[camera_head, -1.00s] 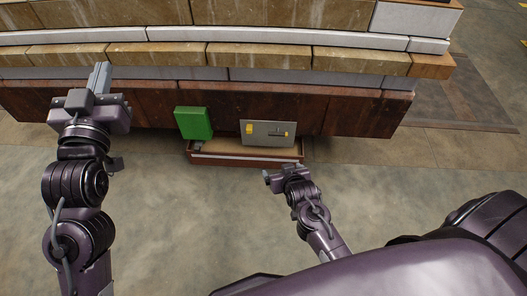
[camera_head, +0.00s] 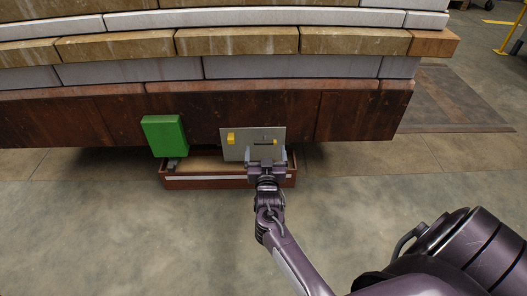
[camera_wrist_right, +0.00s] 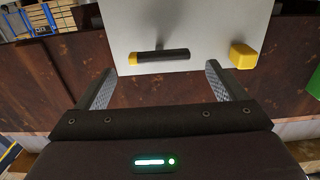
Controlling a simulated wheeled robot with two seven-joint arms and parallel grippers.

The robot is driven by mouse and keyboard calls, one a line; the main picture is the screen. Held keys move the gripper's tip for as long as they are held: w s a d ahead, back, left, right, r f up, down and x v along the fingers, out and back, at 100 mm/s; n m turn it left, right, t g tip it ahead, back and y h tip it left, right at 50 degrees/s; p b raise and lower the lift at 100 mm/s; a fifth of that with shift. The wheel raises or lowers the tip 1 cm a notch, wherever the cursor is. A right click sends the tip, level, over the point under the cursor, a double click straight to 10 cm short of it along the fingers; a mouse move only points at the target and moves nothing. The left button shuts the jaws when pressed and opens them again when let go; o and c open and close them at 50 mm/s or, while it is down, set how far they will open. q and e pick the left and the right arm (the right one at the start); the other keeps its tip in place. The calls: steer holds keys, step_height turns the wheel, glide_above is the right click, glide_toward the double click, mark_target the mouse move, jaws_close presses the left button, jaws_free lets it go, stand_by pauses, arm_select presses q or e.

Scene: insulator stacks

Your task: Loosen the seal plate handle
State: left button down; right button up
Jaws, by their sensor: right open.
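The grey seal plate (camera_head: 240,150) stands upright in front of the brown lower wall. It carries a yellow block (camera_head: 231,138) on its left and a short dark handle (camera_head: 265,141) on its right. In the right wrist view the handle (camera_wrist_right: 163,57) is a dark bar with a yellow end, lying level across the plate (camera_wrist_right: 200,20); the yellow block (camera_wrist_right: 243,56) is at the right. My right gripper (camera_head: 266,160) is in front of the plate, just below the handle. Its fingers (camera_wrist_right: 158,70) are open and spread on either side of the handle, with nothing between them. My left gripper is out of view.
A green box (camera_head: 165,135) stands left of the plate. A low brown tray (camera_head: 215,183) lies on the floor under both. Stacked tan and grey blocks (camera_head: 240,41) rise behind. The floor (camera_head: 110,230) in front is clear.

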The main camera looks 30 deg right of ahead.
mark_target(265, 140)
steer(key=shift+b+x, duration=0.5)
steer(key=shift+x, duration=0.6)
steer(key=shift+w+d, duration=0.2)
steer(key=shift+w, duration=0.1)
